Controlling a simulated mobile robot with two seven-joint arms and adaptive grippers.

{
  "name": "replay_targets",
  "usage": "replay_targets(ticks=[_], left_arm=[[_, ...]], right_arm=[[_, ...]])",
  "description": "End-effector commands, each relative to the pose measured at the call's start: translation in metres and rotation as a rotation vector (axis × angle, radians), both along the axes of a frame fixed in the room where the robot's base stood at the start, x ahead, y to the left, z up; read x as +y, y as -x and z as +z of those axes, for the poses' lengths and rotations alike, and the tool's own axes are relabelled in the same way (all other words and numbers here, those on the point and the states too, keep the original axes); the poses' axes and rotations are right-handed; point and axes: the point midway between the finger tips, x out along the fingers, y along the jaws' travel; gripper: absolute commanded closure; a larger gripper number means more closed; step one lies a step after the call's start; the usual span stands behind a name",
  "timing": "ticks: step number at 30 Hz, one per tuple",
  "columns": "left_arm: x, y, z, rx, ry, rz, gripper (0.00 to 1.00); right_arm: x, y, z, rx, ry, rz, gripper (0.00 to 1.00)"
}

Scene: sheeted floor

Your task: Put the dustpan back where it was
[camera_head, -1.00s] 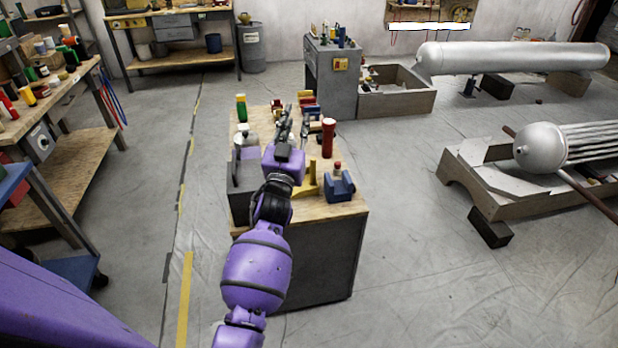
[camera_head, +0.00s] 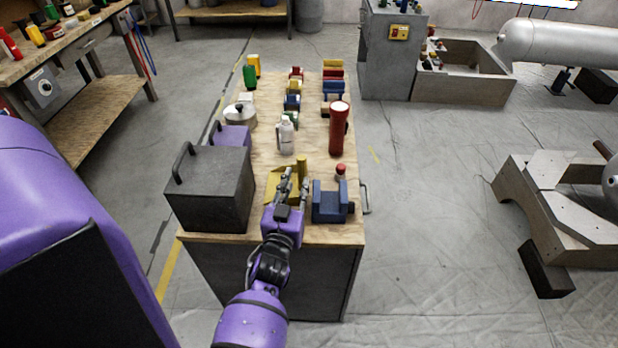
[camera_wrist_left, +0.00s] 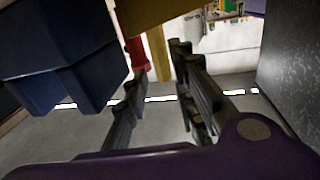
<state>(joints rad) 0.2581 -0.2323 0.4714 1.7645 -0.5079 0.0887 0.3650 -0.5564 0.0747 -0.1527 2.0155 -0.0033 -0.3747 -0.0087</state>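A yellow object (camera_head: 280,190), which I take to be the dustpan, lies on the wooden worktop with an upright yellow post (camera_head: 302,165). My left gripper (camera_head: 296,176) is over the near part of the worktop, in front of and partly covering it. In the left wrist view, the gripper's fingers (camera_wrist_left: 158,65) stand apart with nothing clearly held between them. Yellow surfaces (camera_wrist_left: 160,55) show just beyond the fingertips; I cannot tell whether they touch. My right gripper is not in view.
A dark grey box with a handle (camera_head: 210,188) stands left of my gripper, and a blue block-like holder (camera_head: 330,203) stands close on its right. Behind are a red flashlight (camera_head: 339,130), a white bottle (camera_head: 286,135) and several coloured items. Open floor lies right of the bench.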

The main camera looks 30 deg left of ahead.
Motion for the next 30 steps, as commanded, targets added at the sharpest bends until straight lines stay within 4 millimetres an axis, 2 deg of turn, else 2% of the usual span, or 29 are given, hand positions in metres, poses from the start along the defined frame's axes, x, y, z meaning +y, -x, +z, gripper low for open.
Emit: replay_targets(ticks=[4, 15, 24, 30], left_arm=[[0.006, -0.019, 0.006, -0.008, -0.001, -0.003, 0.75], [0.027, -0.064, 0.006, -0.007, -0.001, -0.002, 0.75], [0.029, -0.068, 0.005, -0.005, 0.000, -0.001, 0.75], [0.029, -0.068, 0.005, -0.005, 0.000, -0.001, 1.00]], right_arm=[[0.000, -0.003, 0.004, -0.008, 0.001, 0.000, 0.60], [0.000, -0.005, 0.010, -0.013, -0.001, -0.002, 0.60], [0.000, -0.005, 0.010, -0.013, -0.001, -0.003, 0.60], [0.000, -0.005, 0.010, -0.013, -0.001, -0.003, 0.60]])
